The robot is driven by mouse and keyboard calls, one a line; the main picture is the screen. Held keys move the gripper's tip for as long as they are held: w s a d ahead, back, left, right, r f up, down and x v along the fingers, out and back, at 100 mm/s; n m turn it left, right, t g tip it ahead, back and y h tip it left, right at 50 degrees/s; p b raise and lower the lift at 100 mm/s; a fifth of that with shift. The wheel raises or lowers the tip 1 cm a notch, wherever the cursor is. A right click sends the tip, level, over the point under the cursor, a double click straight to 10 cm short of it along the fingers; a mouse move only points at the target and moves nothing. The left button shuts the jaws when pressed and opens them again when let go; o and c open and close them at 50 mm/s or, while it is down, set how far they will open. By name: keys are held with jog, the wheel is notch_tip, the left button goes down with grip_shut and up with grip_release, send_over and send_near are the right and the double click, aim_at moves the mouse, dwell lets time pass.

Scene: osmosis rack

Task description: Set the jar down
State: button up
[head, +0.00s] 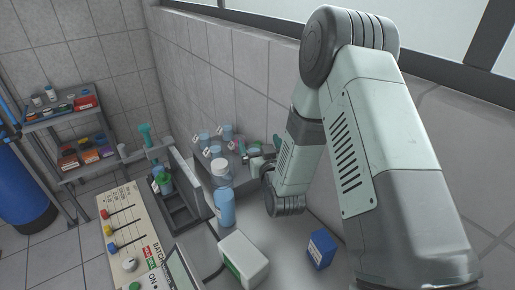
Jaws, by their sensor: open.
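Several small blue jars with white labels, including one at the back (227,131) and one at the left (204,138), stand on a grey rack (203,177) against the tiled wall. My gripper (251,158) is small in the head view, at the right end of this group. It is open, with its fingers close to the rightmost jar (242,148). I cannot tell whether they touch it. My wrist and arm hide the area to the right of the gripper. Which jar the task means is not clear from this view.
A white-capped container (220,167) and a blue bottle (225,207) stand in front of the rack. A white box (243,258) and a blue box (321,249) lie nearer. A control panel (129,238) is at left. Bare counter lies between the boxes.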

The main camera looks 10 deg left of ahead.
dwell(0.4)
jog(key=w+a+f+g+h, duration=0.1)
jog(key=w+g, duration=0.1)
jog(key=w+a+f+g+h, duration=0.1)
jog(key=w+a+g, duration=0.1)
jog(key=w+g, duration=0.1)
jog(key=w+a+f+g, duration=0.1)
jog(key=w+f+g, duration=0.1)
jog(key=w, duration=0.1)
jog(key=shift+a+g+h, duration=0.3)
jog(key=shift+a+h, duration=0.1)
jog(key=shift+w+r+g+h, duration=0.15)
jog(key=shift+r+g+h, duration=0.15)
jog(key=shift+g, duration=0.3)
jog(key=shift+r+g+h, duration=0.3)
jog(key=shift+g, duration=0.2)
notch_tip(320, 180, up, 2)
jog(key=s+g+h, duration=0.1)
jog(key=g+h, duration=0.1)
send_near(251, 149)
notch_tip(251, 149, down, 3)
jog(key=shift+m, duration=0.3)
jog(key=shift+x, duration=2.4)
jog(key=shift+s+a, duration=0.1)
jog(key=shift+s, duration=0.1)
jog(key=c, duration=1.4)
